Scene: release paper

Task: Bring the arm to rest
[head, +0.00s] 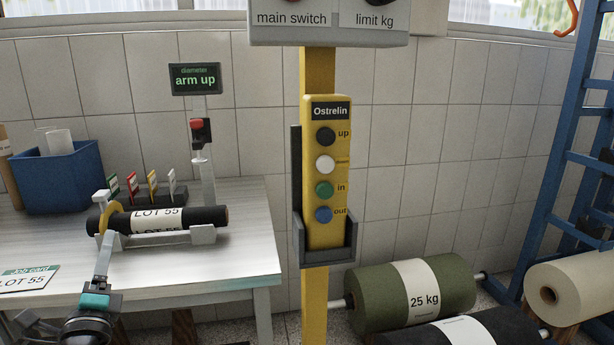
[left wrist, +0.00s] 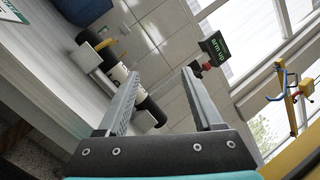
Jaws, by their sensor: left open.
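A small gauge stands at the table's back edge, with a dark display (head: 195,79) reading "diameter arm up". Below it, a red-topped black part (head: 201,130) sits on the gauge's post, above the right part of the roll. The black roll (head: 205,217) labelled "LOT 55" lies across a grey cradle (head: 203,235). My right gripper is out of view.
A yellow post carries the Ostrelin pendant (head: 324,170) in a grey holder. A blue bin (head: 60,180) and several coloured tags stand behind the roll. A job card (head: 28,278) lies at the table's left. Large fabric rolls (head: 375,295) and a blue rack (head: 550,170) occupy the right.

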